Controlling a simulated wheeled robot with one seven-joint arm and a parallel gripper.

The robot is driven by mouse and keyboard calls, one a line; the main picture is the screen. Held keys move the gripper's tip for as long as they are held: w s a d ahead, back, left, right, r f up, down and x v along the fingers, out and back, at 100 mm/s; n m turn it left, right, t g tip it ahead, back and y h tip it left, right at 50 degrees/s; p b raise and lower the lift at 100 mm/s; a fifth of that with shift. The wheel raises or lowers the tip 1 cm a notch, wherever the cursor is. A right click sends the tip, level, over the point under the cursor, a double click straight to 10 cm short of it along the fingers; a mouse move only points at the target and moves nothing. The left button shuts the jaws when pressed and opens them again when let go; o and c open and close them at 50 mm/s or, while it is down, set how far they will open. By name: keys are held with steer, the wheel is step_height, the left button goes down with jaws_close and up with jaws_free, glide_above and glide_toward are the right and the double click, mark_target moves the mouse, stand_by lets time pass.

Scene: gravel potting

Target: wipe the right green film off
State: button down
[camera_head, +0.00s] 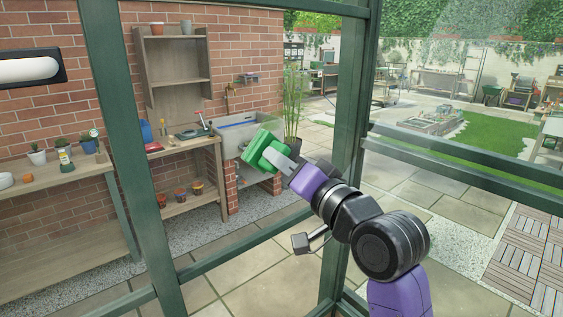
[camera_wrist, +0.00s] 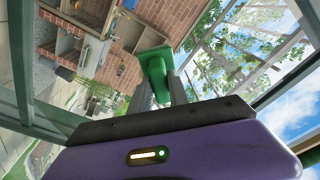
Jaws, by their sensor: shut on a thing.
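My gripper (camera_head: 281,160) is shut on a green block-like wiping tool (camera_head: 262,147), held out in front of the greenhouse glazing. In the wrist view the tool (camera_wrist: 153,62) has a broad green head and a handle between the two grey fingers (camera_wrist: 162,88). I cannot pick out a green film for sure on the glass in the head view. In the wrist view a mottled green patch (camera_wrist: 240,72) shows to the right of the tool; I cannot tell whether it is film or foliage behind. Whether the tool touches glass cannot be told.
Dark green frame posts (camera_head: 350,110) and a lower rail (camera_head: 240,240) border the panes close around my arm. Beyond stand a wooden potting bench (camera_head: 185,147), a sink (camera_head: 240,136) and a shelf with pots (camera_head: 50,180). Paving and lawn (camera_head: 490,145) lie to the right.

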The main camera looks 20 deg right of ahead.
steer(key=d, duration=0.1)
steer(key=w+d, duration=0.1)
steer(key=d, duration=0.1)
steer(key=shift+d, duration=0.3)
steer(key=shift+d, duration=0.15)
